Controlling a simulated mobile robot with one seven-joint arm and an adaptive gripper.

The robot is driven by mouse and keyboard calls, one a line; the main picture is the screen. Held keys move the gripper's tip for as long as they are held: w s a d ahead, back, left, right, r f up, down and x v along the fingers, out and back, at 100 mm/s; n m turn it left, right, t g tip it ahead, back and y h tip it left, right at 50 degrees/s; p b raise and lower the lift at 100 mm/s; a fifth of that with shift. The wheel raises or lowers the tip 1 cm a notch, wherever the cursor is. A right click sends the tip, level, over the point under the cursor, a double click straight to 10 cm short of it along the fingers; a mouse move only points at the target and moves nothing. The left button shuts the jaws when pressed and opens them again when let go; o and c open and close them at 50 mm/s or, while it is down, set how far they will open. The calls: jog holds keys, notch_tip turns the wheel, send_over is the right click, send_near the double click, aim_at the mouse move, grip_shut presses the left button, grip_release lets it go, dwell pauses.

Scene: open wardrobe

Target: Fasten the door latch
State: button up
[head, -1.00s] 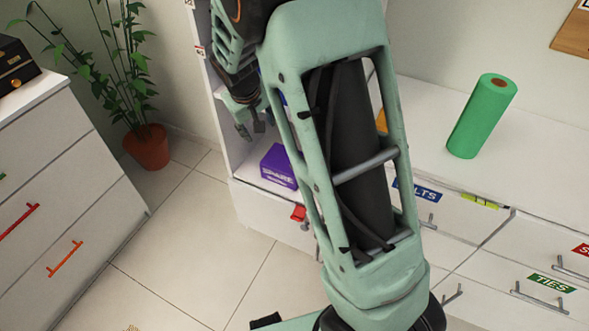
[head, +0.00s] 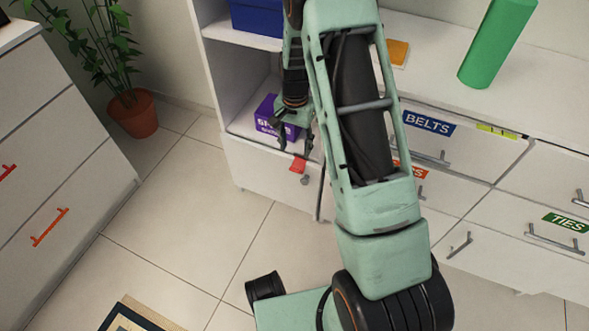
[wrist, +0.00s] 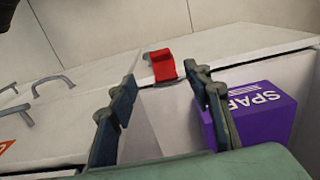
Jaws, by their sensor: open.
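The red latch (head: 298,164) sits at the top edge of a white front panel (head: 262,172), low in the open wardrobe. It also shows in the wrist view (wrist: 163,65), just beyond and between the fingertips. My gripper (head: 296,149) is open and empty, just above the latch in the head view. In the wrist view my gripper (wrist: 166,80) has its two dark fingers spread on either side of the latch's line. I see no clear contact with the latch.
A purple box (head: 274,116) stands inside the compartment behind the panel, close to the right finger in the wrist view (wrist: 262,118). A grey knob (head: 305,180) is below the latch. Labelled drawers (head: 470,145) with handles are to the right.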

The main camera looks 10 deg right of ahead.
aim_at(295, 165)
notch_tip(295, 165, down, 10)
jog(key=b, duration=0.3)
jog(key=shift+f, duration=0.1)
jog(key=shift+c, duration=0.6)
jog(key=c, duration=1)
